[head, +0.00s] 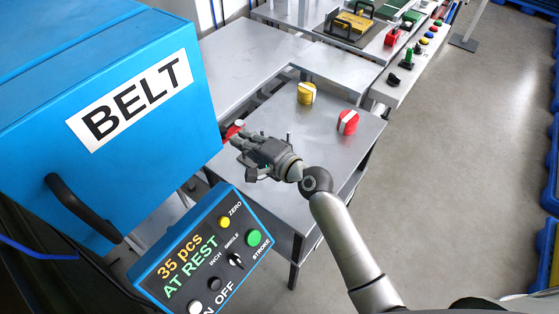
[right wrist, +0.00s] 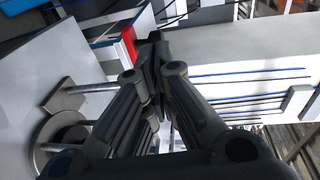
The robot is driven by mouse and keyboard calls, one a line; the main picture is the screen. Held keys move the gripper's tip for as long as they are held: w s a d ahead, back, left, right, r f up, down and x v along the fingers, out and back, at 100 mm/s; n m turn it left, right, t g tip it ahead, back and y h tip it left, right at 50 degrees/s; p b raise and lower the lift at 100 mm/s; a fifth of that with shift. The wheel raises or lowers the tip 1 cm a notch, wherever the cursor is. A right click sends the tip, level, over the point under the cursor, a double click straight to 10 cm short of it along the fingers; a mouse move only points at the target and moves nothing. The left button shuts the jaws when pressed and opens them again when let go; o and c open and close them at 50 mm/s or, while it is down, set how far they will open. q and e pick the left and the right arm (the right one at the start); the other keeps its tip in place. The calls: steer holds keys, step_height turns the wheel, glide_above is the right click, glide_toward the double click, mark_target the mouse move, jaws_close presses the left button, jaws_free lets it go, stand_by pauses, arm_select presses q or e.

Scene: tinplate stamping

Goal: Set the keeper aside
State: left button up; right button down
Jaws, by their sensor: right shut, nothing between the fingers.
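My right gripper (head: 240,145) is shut and empty above the left edge of the metal table, close to the blue BELT housing (head: 120,90). In the right wrist view its fingers (right wrist: 155,50) meet at the centre. A small red part (head: 233,130) shows just beyond the fingertips, partly hidden by them; a red and white part (right wrist: 127,42) shows behind the fingers in the right wrist view. I cannot tell which thing is the keeper. My left gripper is not in view.
A yellow and white piece (head: 306,93) and a red and white piece (head: 348,122) stand on the metal table (head: 325,145). A control panel (head: 205,255) reading "35 pcs AT REST" is below the housing. Clear floor lies right.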

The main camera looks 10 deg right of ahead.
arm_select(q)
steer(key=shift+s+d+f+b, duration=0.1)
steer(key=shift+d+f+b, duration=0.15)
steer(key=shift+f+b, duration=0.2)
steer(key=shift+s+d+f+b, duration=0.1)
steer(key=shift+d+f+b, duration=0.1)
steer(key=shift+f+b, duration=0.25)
arm_select(e)
steer(key=v, duration=1)
steer(key=shift+s, duration=0.35)
